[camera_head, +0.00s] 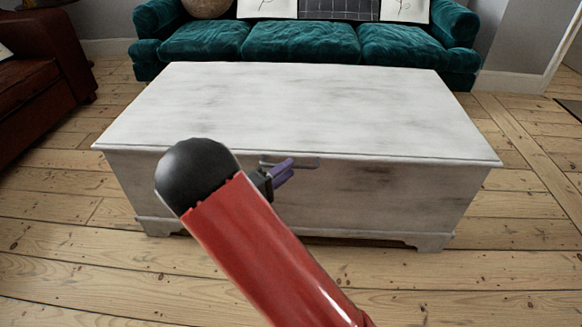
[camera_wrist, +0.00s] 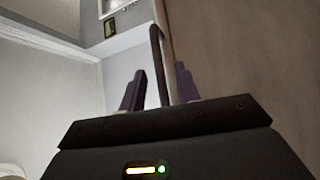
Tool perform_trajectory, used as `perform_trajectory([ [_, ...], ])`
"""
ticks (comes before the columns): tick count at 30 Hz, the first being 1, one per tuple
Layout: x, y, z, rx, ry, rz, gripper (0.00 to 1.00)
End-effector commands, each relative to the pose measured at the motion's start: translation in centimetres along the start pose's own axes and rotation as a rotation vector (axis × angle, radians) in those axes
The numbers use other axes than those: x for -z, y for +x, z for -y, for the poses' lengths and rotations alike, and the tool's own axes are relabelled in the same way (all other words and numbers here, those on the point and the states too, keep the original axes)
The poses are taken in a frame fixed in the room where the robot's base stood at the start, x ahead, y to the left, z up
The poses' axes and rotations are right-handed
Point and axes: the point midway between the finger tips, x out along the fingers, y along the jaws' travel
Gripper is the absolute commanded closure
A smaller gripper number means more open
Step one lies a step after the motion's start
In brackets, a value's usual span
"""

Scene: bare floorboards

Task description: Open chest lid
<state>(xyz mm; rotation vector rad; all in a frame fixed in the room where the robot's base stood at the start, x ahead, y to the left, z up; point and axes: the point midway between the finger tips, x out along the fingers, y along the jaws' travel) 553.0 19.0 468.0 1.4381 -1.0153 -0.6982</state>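The chest (camera_head: 300,195) is a whitewashed wooden box in the middle of the floor, and its lid (camera_head: 310,105) lies flat and closed on top. A thin metal handle (camera_head: 310,164) is on the front near the lid's front edge. My gripper (camera_head: 283,172) is at the left part of this handle, its purple fingers pointing right. In the wrist view, the fingers of my gripper (camera_wrist: 160,92) stand apart, with the handle bar (camera_wrist: 160,60) between them. A gap shows between the left finger and the bar. My arm hides part of the chest front.
A teal velvet sofa (camera_head: 300,42) with cushions stands just behind the chest. A brown leather armchair (camera_head: 40,75) is at the far left. Bare floorboards (camera_head: 520,225) are clear to the right and in front of the chest.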

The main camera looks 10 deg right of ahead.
Motion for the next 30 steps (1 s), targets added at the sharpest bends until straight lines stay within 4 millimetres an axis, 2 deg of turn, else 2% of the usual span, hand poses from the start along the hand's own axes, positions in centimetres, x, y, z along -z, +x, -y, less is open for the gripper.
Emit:
perform_trajectory([
  [3, 0.0, 1.6, 0.0, 0.000, 0.000, 0.002, 0.68],
  [6, -0.1, 2.4, 0.0, 0.001, 0.000, 0.003, 0.68],
  [15, 0.0, 2.7, 0.0, 0.001, 0.000, 0.001, 0.68],
  [17, 0.0, 2.7, 0.0, 0.001, 0.000, 0.001, 0.73],
  [23, 0.0, 2.7, 0.0, 0.001, -0.001, 0.001, 0.99],
  [30, 0.0, 2.7, 0.0, 0.002, -0.001, 0.002, 1.00],
])
